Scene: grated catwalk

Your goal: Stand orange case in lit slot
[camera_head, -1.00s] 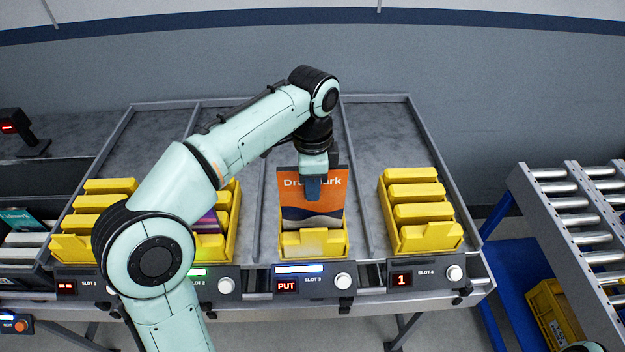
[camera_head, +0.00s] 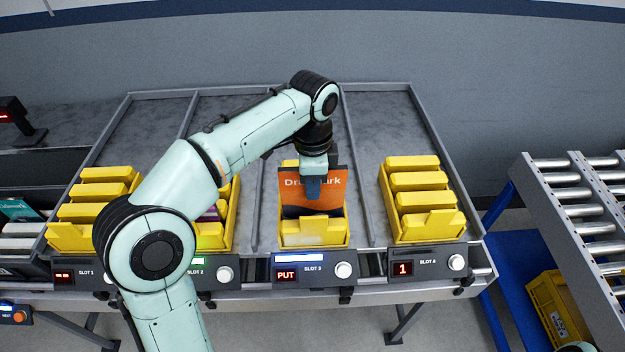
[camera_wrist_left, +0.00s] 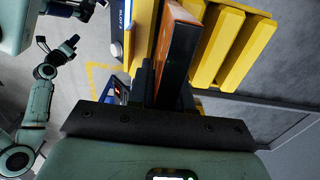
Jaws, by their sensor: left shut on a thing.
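The orange case (camera_head: 331,190) is upright in my left gripper (camera_head: 313,191), which is shut on it near its top. Its lower part is hidden behind the front lip of the yellow rack (camera_head: 314,239) at slot 3. I cannot tell whether it touches the rack floor. Slot 3's panel (camera_head: 299,259) has a lit white bar and reads PUT. In the left wrist view the case (camera_wrist_left: 180,55) shows edge-on between the fingers, beside the yellow dividers. My right gripper (camera_wrist_left: 58,52) shows small and apart from the rack, its fingers seemingly spread.
Yellow racks stand at slot 1 (camera_head: 72,238), slot 2 and slot 4 (camera_head: 427,226). My left arm covers part of slot 2. A roller conveyor (camera_head: 578,225) and a yellow bin (camera_head: 555,315) are at the right. The grey shelf behind the racks is clear.

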